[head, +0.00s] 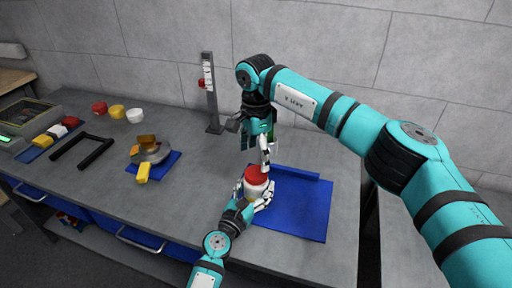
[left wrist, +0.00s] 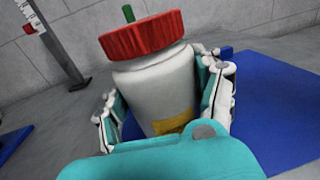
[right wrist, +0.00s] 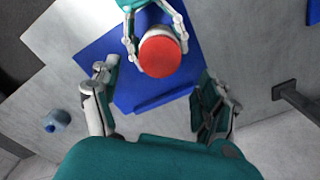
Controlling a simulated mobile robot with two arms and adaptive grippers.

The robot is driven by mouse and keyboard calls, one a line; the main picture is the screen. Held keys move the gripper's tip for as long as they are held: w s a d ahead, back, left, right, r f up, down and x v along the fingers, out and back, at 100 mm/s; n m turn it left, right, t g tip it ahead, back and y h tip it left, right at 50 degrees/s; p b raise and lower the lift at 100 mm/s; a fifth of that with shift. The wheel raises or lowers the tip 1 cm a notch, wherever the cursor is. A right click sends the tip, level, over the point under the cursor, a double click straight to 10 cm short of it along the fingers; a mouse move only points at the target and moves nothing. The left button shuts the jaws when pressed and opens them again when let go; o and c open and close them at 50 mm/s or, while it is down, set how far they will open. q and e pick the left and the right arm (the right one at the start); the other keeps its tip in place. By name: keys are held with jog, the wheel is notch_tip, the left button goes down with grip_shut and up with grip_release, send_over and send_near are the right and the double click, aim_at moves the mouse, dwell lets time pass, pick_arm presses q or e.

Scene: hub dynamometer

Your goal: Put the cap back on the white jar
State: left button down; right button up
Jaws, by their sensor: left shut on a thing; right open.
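The white jar (left wrist: 158,88) stands upright at the blue mat, with a yellow label low on its side. The red cap (head: 257,174) lies over the jar's mouth; I cannot tell whether it is fully seated. It also shows from above in the right wrist view (right wrist: 160,54). My left gripper (head: 257,196) is shut around the jar's body, one finger on each side. My right gripper (head: 264,160) is open and points down just above the cap, with its fingers apart in the right wrist view. A small green stub (left wrist: 128,13) shows above the cap; what it belongs to is unclear.
The blue mat (head: 305,208) has a raised back edge. A post with a scale (head: 208,90) stands behind left. A pan with yellow blocks (head: 150,154), a black frame (head: 82,150) and red, yellow and white caps (head: 117,111) lie further left. The bench between is clear.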

aim_at(256, 172)
jog(key=shift+f, duration=3.2)
jog(key=c, duration=1.2)
jog(key=m, duration=0.4)
jog(key=shift+c, duration=0.2)
jog(key=m, duration=0.4)
jog(key=shift+m, duration=0.4)
jog(key=m, duration=0.9)
jog(key=o, duration=1.3)
